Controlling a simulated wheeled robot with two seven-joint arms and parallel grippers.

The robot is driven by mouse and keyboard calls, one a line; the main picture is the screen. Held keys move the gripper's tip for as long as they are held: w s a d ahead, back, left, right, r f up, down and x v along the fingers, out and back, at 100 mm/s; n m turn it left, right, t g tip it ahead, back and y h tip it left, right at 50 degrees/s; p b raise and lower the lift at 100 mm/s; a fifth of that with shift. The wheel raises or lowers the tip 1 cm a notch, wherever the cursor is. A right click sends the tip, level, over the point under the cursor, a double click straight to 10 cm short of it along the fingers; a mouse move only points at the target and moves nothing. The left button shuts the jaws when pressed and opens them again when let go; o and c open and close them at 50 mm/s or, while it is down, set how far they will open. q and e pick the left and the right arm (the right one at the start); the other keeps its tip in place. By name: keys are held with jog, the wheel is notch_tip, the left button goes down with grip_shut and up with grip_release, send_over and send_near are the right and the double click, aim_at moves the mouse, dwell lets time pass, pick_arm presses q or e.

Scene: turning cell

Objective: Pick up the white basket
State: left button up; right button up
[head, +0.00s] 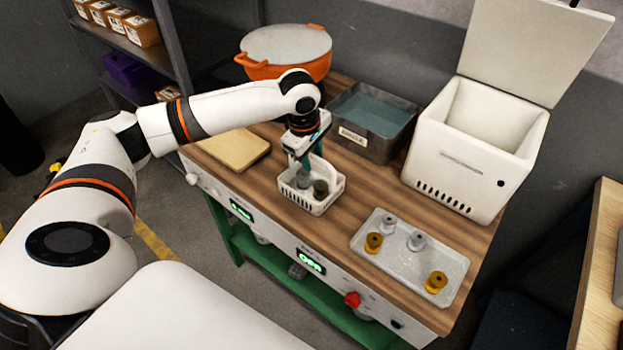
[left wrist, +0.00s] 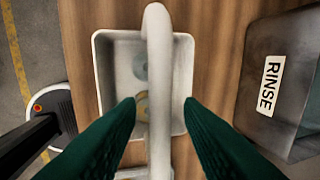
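The white basket (head: 300,199) stands upright near the front edge of the wooden bench top, with small parts inside, one grey and one dark in the head view. In the left wrist view the basket (left wrist: 103,85) lies straight below, and its white handle (left wrist: 159,70) arches up across the middle. My left gripper (head: 304,160) is over the basket, pointing down. Its two green fingers (left wrist: 160,103) are apart, one on each side of the handle, with a visible gap to it on both sides. My right gripper is not in view.
A grey bin labelled RINSE (left wrist: 275,83) stands close right of the basket. A white lidded box (head: 465,165), open, is behind right. A tray (head: 400,265) with several spools lies right. A tan board (head: 228,150) lies left, an orange pot (head: 283,70) behind.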

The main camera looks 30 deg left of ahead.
pick_arm(q)
jog(key=shift+f, duration=0.25)
grip_shut()
jog(key=shift+w, duration=0.1)
